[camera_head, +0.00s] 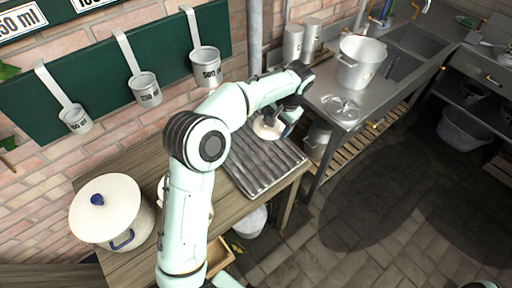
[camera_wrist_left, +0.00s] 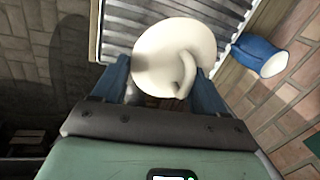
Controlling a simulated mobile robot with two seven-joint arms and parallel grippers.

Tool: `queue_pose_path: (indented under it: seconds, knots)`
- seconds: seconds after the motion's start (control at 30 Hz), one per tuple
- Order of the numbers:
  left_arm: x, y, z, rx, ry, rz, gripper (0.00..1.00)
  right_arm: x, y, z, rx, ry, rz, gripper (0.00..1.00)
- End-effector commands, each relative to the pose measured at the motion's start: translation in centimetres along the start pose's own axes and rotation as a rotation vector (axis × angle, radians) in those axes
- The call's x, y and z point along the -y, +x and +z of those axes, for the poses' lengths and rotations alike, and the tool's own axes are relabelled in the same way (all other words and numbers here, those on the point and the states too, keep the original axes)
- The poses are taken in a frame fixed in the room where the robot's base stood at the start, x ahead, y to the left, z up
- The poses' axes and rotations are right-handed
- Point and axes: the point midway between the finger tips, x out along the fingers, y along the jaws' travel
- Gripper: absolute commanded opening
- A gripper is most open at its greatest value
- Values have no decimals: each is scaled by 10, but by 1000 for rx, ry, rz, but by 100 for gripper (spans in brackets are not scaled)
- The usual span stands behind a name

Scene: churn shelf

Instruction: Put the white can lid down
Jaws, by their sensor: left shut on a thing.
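The white can lid (camera_head: 268,127) is a round pale disc with a loop handle. It shows whole in the left wrist view (camera_wrist_left: 165,50). My left gripper (camera_head: 289,117) is shut on its handle, with a blue finger on each side in the wrist view (camera_wrist_left: 163,84). The lid is over or at the far end of the ribbed metal draining tray (camera_head: 265,168), which also shows behind it in the wrist view (camera_wrist_left: 198,9). I cannot tell whether lid and tray touch. My arm hides part of the tray. My right gripper is not in view.
A white pot with a blue-knobbed lid (camera_head: 105,208) stands at the wooden table's left. A metal pot (camera_head: 360,62) stands on the steel sink counter (camera_head: 330,95) at right. Measuring cups (camera_head: 145,90) hang on the wall. The tray's near part is clear.

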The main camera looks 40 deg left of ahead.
Motion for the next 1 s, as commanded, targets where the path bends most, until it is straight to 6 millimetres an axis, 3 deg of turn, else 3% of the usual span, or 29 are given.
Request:
queue_pose_path:
  seconds: [0.03, 0.13, 0.23, 0.33, 0.47, 0.8, 1.0]
  knots:
    - [19, -1, 7, -8, 14, 0, 39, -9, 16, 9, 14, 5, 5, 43]
    - [49, -20, 16, -22, 62, 0, 39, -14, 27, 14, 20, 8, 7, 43]
    - [67, -33, 23, -33, 99, 2, 39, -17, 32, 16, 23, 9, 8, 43]
    - [73, -32, 27, -36, 119, 3, 39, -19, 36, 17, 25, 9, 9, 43]
    - [68, -6, 28, -33, 126, 4, 39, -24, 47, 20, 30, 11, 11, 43]
    - [48, 81, 26, -34, 125, 4, 39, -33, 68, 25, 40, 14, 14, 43]
    - [42, 108, 25, -38, 123, 3, 39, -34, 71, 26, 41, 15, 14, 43]
